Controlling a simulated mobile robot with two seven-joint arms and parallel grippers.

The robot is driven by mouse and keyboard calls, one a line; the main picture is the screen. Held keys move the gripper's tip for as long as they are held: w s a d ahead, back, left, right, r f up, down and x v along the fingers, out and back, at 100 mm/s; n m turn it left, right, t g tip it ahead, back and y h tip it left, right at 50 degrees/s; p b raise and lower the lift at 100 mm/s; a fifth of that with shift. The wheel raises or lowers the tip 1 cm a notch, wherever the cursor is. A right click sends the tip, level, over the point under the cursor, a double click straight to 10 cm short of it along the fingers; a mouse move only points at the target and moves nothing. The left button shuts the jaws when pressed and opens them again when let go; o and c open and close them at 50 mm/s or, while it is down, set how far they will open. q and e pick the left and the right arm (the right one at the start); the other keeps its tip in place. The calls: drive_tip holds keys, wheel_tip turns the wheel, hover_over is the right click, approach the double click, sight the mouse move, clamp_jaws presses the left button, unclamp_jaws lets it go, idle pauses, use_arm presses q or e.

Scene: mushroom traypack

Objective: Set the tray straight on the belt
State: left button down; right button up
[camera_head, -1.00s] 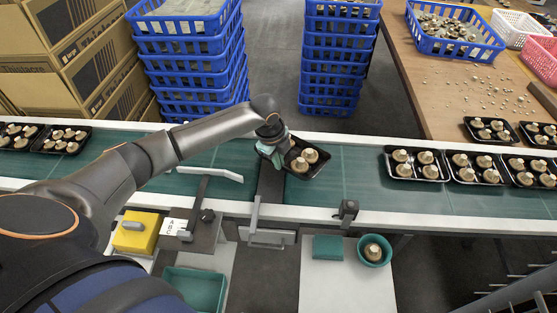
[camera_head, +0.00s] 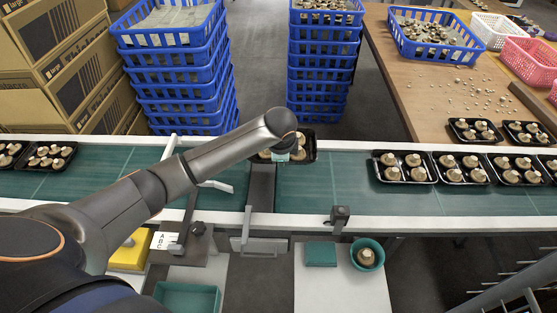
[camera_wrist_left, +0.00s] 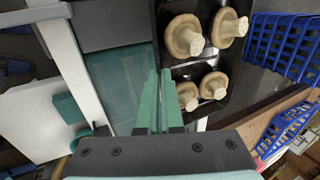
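The black tray (camera_head: 312,148) with pale brown mushrooms is at the far side of the green belt (camera_head: 320,185), by the dark gap strip. It looks roughly in line with the belt, and my left arm partly covers it. In the left wrist view the tray (camera_wrist_left: 203,72) holds several mushrooms. My left gripper (camera_head: 285,156) is at the tray's near left part. In the wrist view its two green fingers (camera_wrist_left: 158,85) are close together with the tray's edge wall at their tips, seemingly pinched between them. My right gripper is not in view.
Filled trays stand on the belt at right (camera_head: 403,170) and left (camera_head: 50,156). Blue crate stacks (camera_head: 180,75) stand behind the belt. A white angled guide (camera_head: 216,186) lies left of the gap. The belt between the gap and the right trays is clear.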

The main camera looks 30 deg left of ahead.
use_arm(q)
wheel_tip(320, 180, down, 4)
drive_tip(key=shift+f, duration=0.1)
wheel_tip(320, 180, down, 3)
drive_tip(key=shift+r+b, duration=0.15)
drive_tip(key=shift+b, duration=0.75)
drive_tip(key=shift+f+b, duration=0.35)
drive_tip(key=shift+f, duration=0.6)
drive_tip(key=shift+f, duration=0.25)
drive_tip(key=c, duration=1)
unclamp_jaws()
